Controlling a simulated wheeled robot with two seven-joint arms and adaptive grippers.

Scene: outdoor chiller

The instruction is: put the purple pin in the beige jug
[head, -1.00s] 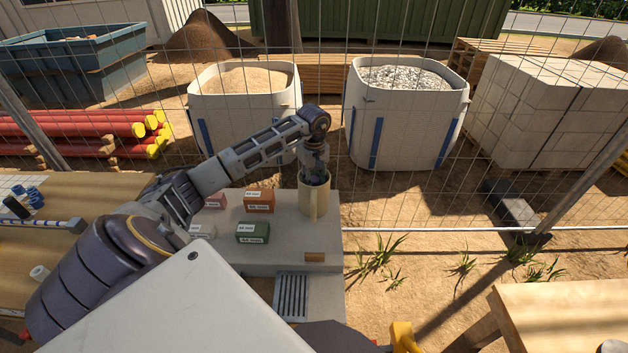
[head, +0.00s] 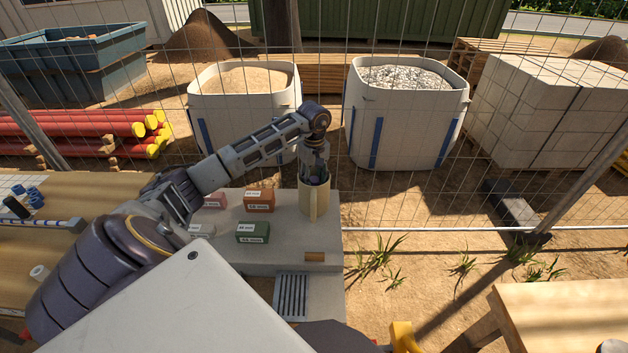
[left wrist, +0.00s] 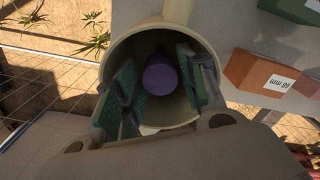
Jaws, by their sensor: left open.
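The beige jug (head: 313,203) stands upright at the right end of the grey slab. It also shows in the left wrist view (left wrist: 177,12), where I look down into its mouth. The purple pin (left wrist: 160,75) is inside the jug, seen end-on between my fingers. My left gripper (head: 317,178) points down into the jug's mouth. Its green-padded fingers (left wrist: 158,90) are spread, with gaps on both sides of the pin. The pin's lower part is hidden in the dark of the jug. My right gripper is out of view.
Labelled boxes, including an orange one (head: 259,201) and a green one (head: 253,233), sit left of the jug on the grey slab (head: 280,258). A wire fence (head: 400,200) stands behind.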

